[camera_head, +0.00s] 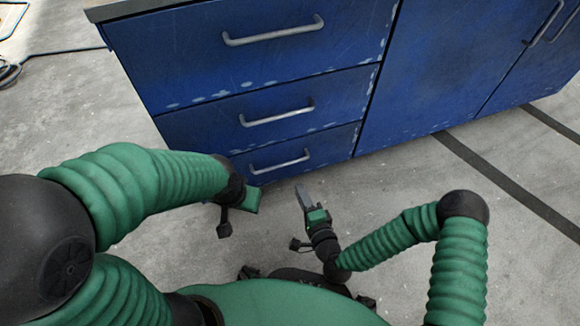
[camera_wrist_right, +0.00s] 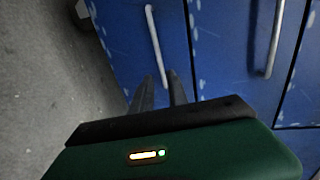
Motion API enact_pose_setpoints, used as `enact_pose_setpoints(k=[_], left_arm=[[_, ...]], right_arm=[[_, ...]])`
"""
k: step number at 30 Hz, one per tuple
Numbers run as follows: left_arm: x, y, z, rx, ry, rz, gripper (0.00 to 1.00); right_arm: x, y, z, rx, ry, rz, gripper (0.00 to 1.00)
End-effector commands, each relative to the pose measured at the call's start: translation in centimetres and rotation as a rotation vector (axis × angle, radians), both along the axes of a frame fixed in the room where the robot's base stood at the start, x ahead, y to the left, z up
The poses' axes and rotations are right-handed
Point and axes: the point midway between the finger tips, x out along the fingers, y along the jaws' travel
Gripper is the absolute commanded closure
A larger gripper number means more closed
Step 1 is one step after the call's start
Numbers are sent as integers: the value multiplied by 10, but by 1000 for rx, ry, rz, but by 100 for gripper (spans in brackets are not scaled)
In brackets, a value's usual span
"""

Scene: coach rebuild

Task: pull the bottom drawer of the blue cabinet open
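The blue cabinet's bottom drawer (camera_head: 330,148) looks shut, flush with the front. Its grey bar handle (camera_head: 280,162) runs across it. In the right wrist view the drawers appear turned, with this handle (camera_wrist_right: 153,40) upright near the middle. My right gripper (camera_head: 302,192) is in front of the bottom drawer, just below the handle's right end in the head view. In the wrist view its two fingers (camera_wrist_right: 160,90) are apart, with the handle's near end showing between them; contact cannot be made out. My left gripper (camera_head: 240,205) hangs left of the handle, its fingers unclear.
The middle drawer (camera_head: 220,120) and top drawer (camera_head: 190,50) above are shut, each with a bar handle. Blue cabinet doors (camera_head: 450,70) are to the right. Bare concrete floor (camera_head: 400,180) lies in front, with dark stripes at right. A cable lies at far left.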

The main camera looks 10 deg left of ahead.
Motion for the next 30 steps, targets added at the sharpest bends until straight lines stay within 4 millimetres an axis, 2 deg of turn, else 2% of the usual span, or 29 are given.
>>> enact_pose_setpoints(k=[1,3,9,15,20,27,30], left_arm=[[0,0,-14,0,0,0,64],[0,0,-24,0,1,0,64],[0,0,-54,0,1,-1,64],[0,-1,-76,0,1,-1,64],[0,-1,-80,0,1,-1,64],[0,-1,-79,0,1,-1,64],[0,-1,-79,0,1,-1,64]], right_arm=[[11,6,-9,2,-6,-1,80],[26,16,-13,3,-5,0,80],[69,44,-25,3,-6,0,80],[103,67,-32,0,-2,0,80],[114,75,-31,0,0,1,80],[115,76,-29,0,1,1,80],[115,76,-29,0,1,1,92]])
